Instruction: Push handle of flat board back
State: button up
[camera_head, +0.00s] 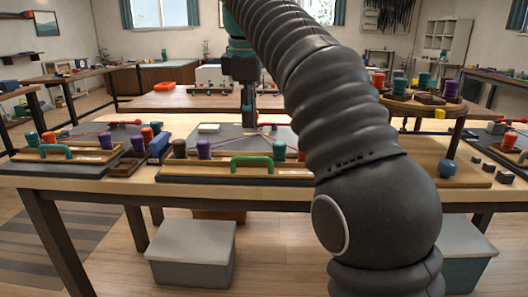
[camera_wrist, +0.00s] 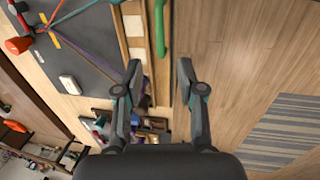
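In the head view a flat wooden board (camera_head: 205,169) lies along the front edge of the near table, with a green arched handle (camera_head: 251,161) on its top. In the wrist view the green handle (camera_wrist: 160,28) and the board's wooden strip (camera_wrist: 150,55) show at the top middle. My gripper (camera_head: 249,122) points down above the grey mat behind the handle in the head view. In the wrist view my gripper (camera_wrist: 158,68) has its two fingers spread apart with nothing held between them. The handle lies beyond the fingertips, and no contact shows.
Purple spools (camera_head: 204,149) and dark pegs stand beside the middle handle. A grey mat (camera_wrist: 95,50) with coloured cords lies behind it. A lidded grey box (camera_head: 192,250) is under the table. My arm hides the right-centre.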

aim_at(250, 159)
jog(key=f, duration=0.3)
jog(key=w+f, duration=0.1)
jog(key=f, duration=0.2)
jog(key=w+f, duration=0.1)
jog(key=f, duration=0.3)
jog(key=shift+a+f, duration=0.1)
grip_shut()
